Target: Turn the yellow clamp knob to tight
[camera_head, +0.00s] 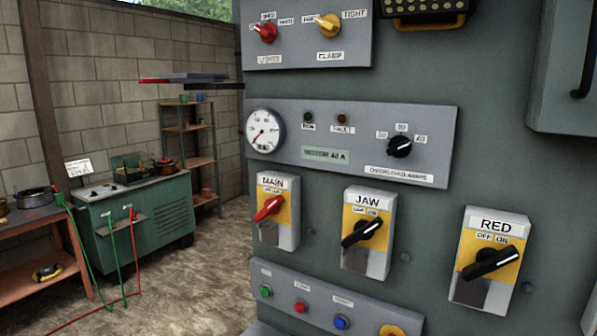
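The yellow clamp knob (329,24) is on the upper grey panel (350,52), near the top of the picture. A label reading CLAMP (330,57) is below it. A TIGHT label (354,14) is at its upper right, and another label, partly hidden by the knob, is at its upper left. The knob's pale pointer is turned to the upper left, towards that left label and away from TIGHT. Nothing touches the knob. Neither of my grippers can be made out in the head view.
A red knob (265,32) is left of the clamp knob. Below are a gauge (264,131), a black selector (399,147) and MAIN (270,208), JAW (363,232) and RED (490,262) switches. A yellow-and-black box (425,10) protrudes at upper right.

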